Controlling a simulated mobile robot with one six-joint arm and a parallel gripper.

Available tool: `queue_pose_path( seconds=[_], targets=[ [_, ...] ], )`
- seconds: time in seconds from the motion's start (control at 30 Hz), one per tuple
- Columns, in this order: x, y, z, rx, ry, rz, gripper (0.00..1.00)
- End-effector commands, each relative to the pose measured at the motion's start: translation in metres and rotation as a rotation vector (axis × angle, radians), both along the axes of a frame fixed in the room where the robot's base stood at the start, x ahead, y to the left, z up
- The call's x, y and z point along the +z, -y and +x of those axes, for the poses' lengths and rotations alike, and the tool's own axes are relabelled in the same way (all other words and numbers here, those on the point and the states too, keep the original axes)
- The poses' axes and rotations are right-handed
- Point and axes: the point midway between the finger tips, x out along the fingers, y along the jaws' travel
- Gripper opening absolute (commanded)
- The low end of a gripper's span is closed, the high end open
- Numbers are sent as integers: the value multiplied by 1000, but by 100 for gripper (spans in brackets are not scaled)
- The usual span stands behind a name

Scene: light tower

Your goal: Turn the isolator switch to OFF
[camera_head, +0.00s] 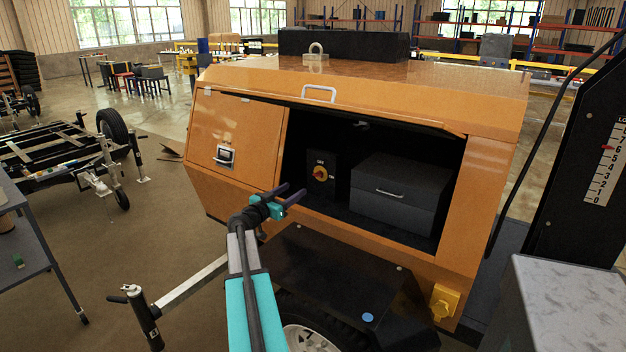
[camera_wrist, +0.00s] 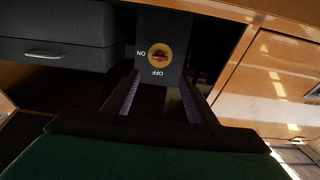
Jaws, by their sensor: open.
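The isolator switch (camera_head: 320,173) is a red knob on a yellow round plate, mounted on a dark box inside the open bay of the orange light tower housing. In the wrist view the switch (camera_wrist: 159,57) appears upside down, with OFF below it and ON to its left. Its red handle looks roughly horizontal there, in line with ON. My gripper (camera_head: 291,193) is open and empty, in front of the bay and to the lower left of the switch. In the wrist view its two fingers (camera_wrist: 160,80) point toward the switch box, with the knob between and beyond the tips, apparently untouched.
A dark grey case with a handle (camera_head: 400,191) fills the bay right of the switch. The raised orange lid (camera_head: 370,97) overhangs the opening. A closed orange panel with a latch (camera_head: 235,135) is at left. A black fender (camera_head: 330,275) lies below.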

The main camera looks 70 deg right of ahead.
Motion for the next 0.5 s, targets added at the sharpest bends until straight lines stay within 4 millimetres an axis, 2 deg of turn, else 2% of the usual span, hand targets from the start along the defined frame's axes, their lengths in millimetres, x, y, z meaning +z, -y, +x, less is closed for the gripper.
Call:
queue_pose_path(
  seconds=[0.27, 0.5],
  targets=[
    [0, 4, -1, -1, 0, 1, 52],
    [1, 22, -6, -3, -1, 1, 52]
  ],
)
